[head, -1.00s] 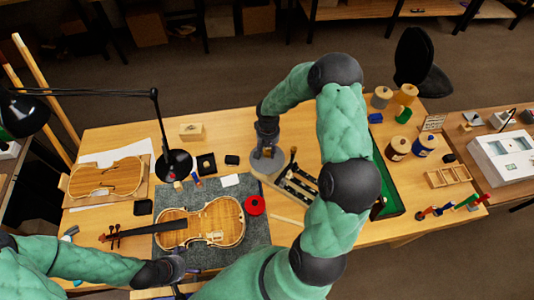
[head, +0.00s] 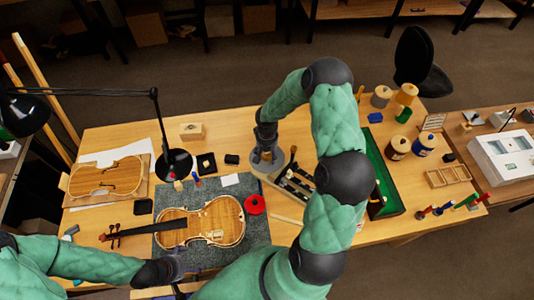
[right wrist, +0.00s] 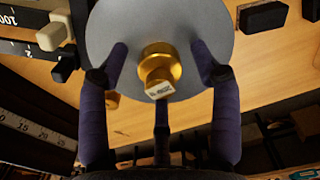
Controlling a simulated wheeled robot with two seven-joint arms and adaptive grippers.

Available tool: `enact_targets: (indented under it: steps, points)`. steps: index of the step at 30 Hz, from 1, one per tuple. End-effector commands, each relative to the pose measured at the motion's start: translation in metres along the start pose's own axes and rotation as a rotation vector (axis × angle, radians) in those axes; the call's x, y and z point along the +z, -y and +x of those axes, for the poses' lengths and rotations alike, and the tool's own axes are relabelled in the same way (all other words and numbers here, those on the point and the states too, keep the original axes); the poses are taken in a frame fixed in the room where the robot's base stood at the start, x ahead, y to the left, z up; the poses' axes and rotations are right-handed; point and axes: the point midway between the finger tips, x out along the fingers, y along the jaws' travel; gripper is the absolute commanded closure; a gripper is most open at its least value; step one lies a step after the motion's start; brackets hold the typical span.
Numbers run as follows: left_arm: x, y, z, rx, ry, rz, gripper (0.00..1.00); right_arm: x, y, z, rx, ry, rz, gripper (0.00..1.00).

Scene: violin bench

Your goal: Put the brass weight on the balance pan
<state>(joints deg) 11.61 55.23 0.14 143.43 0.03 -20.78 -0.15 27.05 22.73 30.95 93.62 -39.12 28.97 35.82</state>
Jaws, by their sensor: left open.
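The brass weight (right wrist: 160,66) is a short gold cylinder with a knob and a small white label. In the right wrist view it appears to stand on the round grey balance pan (right wrist: 112,22). The pan also shows in the head view (head: 282,166), right of the violin. My right gripper (right wrist: 160,75) is over the pan, its fingers spread around the weight with gaps at both sides. In the head view my right gripper (head: 266,152) largely hides the weight. My left gripper (head: 168,270) is open at the mat's lower left.
The balance's beam and scales (head: 296,184) lie right of the pan, near my right arm. Jars (head: 397,147) stand farther right. A lamp base (head: 174,165) stands left.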

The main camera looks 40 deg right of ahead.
Motion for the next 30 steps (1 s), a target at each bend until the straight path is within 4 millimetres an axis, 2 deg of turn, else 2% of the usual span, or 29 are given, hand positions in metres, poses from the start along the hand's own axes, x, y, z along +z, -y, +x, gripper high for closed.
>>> enact_targets:
  steps: [9,14,24,30]
  points:
    - [0.0,-0.002,-0.005,0.0,0.0,0.0,0.0,-0.001,0.0,-0.007,0.0,-0.002,0.0,0.36]
    - [0.0,-0.001,-0.003,0.0,0.0,0.0,0.0,-0.001,0.0,-0.034,0.0,-0.004,0.0,0.36]
    - [0.0,-0.001,-0.001,0.0,0.0,0.0,0.0,-0.001,0.0,-0.099,0.0,-0.004,0.0,0.36]
    - [0.0,0.0,-0.001,0.0,0.0,0.0,0.0,0.0,0.0,-0.119,0.0,0.0,-0.001,0.36]
